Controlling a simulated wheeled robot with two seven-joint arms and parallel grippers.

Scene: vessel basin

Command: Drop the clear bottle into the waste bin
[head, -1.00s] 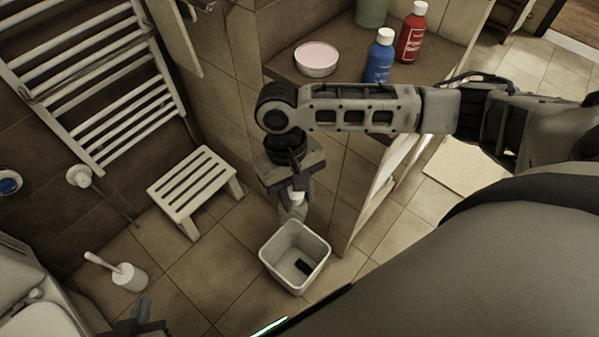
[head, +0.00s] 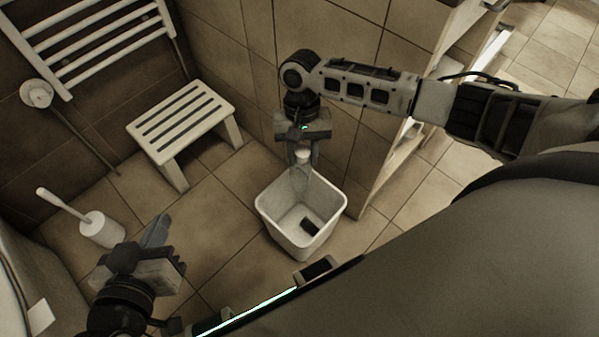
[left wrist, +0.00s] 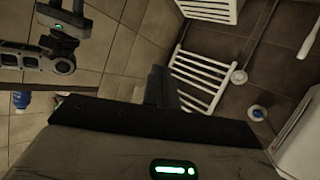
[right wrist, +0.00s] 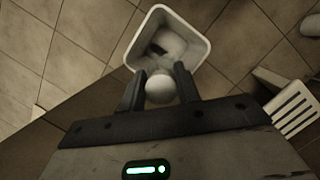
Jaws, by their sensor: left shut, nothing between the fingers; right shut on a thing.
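The clear bottle (head: 301,177) has a white cap and hangs upright from my right gripper (head: 302,158), which is shut on it near the cap. The bottle is over the waste bin, and its lower part overlaps the bin's opening in the head view. The white square waste bin (head: 272,222) stands on the tiled floor with a small dark item (head: 310,228) inside. In the right wrist view the round cap (right wrist: 160,88) sits between the fingertips, with the bin (right wrist: 203,47) beyond. My left gripper (head: 158,230) is shut and empty, left of the bin.
A white slatted stool (head: 182,118) stands behind and left of the bin. A toilet brush in its holder (head: 101,229) is at far left, near my left gripper. A towel rack (head: 95,45) is on the wall. Shelving (head: 405,150) stands right of the bin.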

